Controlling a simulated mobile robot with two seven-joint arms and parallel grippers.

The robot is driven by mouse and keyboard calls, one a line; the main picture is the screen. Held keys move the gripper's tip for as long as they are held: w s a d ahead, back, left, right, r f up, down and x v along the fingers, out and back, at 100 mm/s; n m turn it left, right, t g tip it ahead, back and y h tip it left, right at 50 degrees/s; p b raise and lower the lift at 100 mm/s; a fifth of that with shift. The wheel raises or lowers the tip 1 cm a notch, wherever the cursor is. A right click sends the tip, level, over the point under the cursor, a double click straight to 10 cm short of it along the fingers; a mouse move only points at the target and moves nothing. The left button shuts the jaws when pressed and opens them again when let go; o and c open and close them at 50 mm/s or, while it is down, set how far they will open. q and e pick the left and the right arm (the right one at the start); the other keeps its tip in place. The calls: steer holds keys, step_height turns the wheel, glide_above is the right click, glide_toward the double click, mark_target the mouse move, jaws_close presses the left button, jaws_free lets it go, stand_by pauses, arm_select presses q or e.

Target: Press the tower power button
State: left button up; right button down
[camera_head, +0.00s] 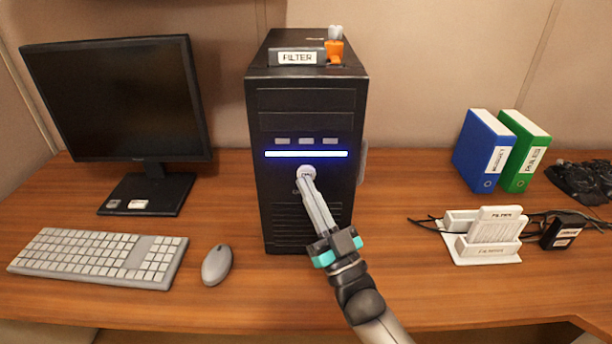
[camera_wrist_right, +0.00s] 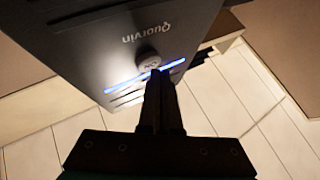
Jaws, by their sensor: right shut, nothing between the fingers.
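The black computer tower (camera_head: 283,100) stands upright on the desk, with a lit blue-white strip (camera_head: 306,154) across its front. The round, pale power button (camera_head: 307,172) sits below the strip. My right gripper (camera_head: 307,180) is shut and empty, its fingertips over the lower part of the button. In the right wrist view the shut fingers (camera_wrist_right: 157,76) reach to the edge of the button (camera_wrist_right: 149,60), on the tower front (camera_wrist_right: 100,50). I cannot tell whether the tips touch it. My left gripper is not in view.
The monitor (camera_head: 115,98), keyboard (camera_head: 95,257) and mouse (camera_head: 216,264) are left of the tower. Blue (camera_head: 480,150) and green (camera_head: 525,150) binders, a white filter holder (camera_head: 482,245) and cables are right. An orange-and-white item (camera_head: 335,50) sits on top of the tower. The desk front beside the mouse is clear.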

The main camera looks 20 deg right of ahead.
steer(key=shift+w+d, duration=0.1)
steer(key=shift+w, duration=0.3)
steer(key=shift+s, duration=0.2)
stand_by(0.3)
steer(key=shift+s+a+p, duration=0.3)
steer(key=shift+s+p, duration=0.1)
steer(key=shift+s, duration=0.35)
steer(key=s, duration=0.2)
steer(key=s+a+p, duration=0.1)
steer(key=s+p, duration=0.1)
steer(key=s, duration=0.1)
steer(key=shift+s+a, duration=0.3)
steer(key=shift+s, duration=0.05)
steer(key=c, duration=1.6)
jaws_free()
